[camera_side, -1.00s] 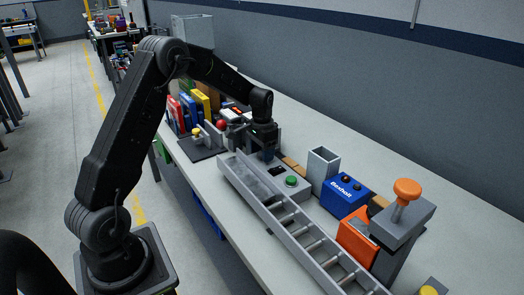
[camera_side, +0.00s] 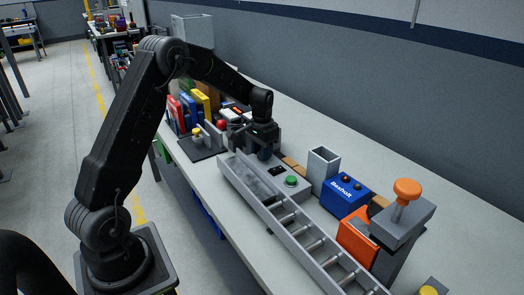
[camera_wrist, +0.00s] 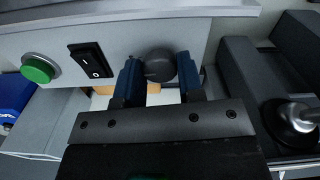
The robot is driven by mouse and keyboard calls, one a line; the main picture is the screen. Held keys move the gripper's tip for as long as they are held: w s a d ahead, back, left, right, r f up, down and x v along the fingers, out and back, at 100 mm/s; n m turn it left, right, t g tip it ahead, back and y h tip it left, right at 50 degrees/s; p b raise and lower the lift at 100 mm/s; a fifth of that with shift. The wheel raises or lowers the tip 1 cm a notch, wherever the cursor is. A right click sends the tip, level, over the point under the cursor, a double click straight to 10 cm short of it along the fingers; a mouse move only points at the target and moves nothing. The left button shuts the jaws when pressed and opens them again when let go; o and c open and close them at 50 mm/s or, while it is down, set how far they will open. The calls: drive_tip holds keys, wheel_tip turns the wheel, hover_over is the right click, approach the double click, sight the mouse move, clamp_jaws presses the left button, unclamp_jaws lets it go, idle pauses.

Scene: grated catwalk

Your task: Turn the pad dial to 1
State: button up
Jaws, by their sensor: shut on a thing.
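The dial is a dark round knob (camera_wrist: 159,66) on a light grey control pad (camera_wrist: 205,38), seen in the wrist view. My gripper (camera_wrist: 158,78) has its two blue-tipped fingers on either side of the knob, shut on it. The knob's pointer and any number marks cannot be made out. In the side view my gripper (camera_side: 264,152) is down at the far end of the grey pad (camera_side: 306,186), and it hides the dial there.
A black rocker switch (camera_wrist: 90,61) and a green button (camera_wrist: 40,68) sit on the pad beside the dial. A roller conveyor (camera_side: 300,240) runs along the pad's front. A blue box (camera_side: 345,196) and an orange-knobbed press (camera_side: 405,205) stand to the right.

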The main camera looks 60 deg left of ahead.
drive_tip(key=n, duration=0.8)
drive_tip(key=shift+n, duration=0.4)
drive_tip(key=n, duration=0.4)
drive_tip(key=shift+r+n, duration=0.1)
drive_tip(key=shift+n, duration=1.7)
drive_tip(key=o, duration=0.9)
wheel_tip(320, 180, up, 14)
drive_tip(key=shift+f, duration=0.15)
